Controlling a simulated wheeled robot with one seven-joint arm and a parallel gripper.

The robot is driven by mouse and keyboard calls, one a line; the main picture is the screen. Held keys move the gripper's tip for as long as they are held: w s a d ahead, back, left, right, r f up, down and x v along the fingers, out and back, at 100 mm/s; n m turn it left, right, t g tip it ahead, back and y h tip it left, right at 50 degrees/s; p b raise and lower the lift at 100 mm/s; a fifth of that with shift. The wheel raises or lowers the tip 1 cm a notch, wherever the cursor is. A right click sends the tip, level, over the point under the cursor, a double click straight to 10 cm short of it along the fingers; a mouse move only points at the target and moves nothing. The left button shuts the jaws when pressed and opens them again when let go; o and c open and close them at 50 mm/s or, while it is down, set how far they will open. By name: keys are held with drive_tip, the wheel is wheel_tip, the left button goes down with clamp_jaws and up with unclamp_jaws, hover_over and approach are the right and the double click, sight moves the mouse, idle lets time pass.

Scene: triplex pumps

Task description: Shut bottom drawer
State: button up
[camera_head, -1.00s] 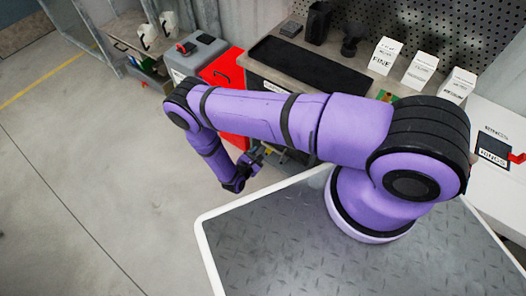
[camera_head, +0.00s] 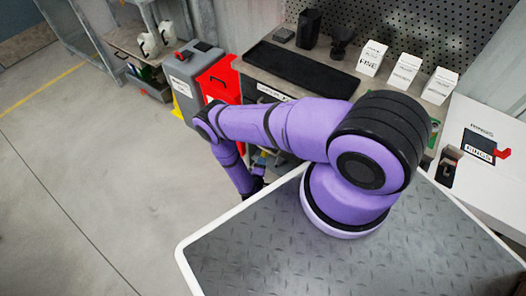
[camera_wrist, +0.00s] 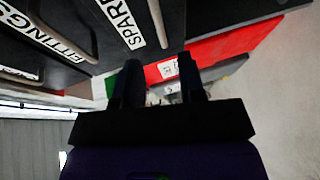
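Dark drawer fronts with handles and white labels fill the upper left of the wrist view. One label reads FITTINGS (camera_wrist: 38,37) and another starts with SPAR (camera_wrist: 122,22). In the head view, a labelled drawer front (camera_head: 272,92) shows under the workbench; the lower drawers are mostly hidden by my arm. I cannot tell which front is the bottom drawer or how far out it stands. My gripper (camera_wrist: 160,82) has its two dark fingers apart with nothing visible between them. In the head view my gripper (camera_head: 257,184) is low in front of the bench, partly hidden.
A red bin (camera_head: 219,82) and a grey bin (camera_head: 190,68) stand left of the drawers. The workbench holds a black mat (camera_head: 300,68) and white boxes (camera_head: 405,70). The floor at left is clear.

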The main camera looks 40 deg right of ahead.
drive_tip(key=x, duration=1)
clamp_jaws()
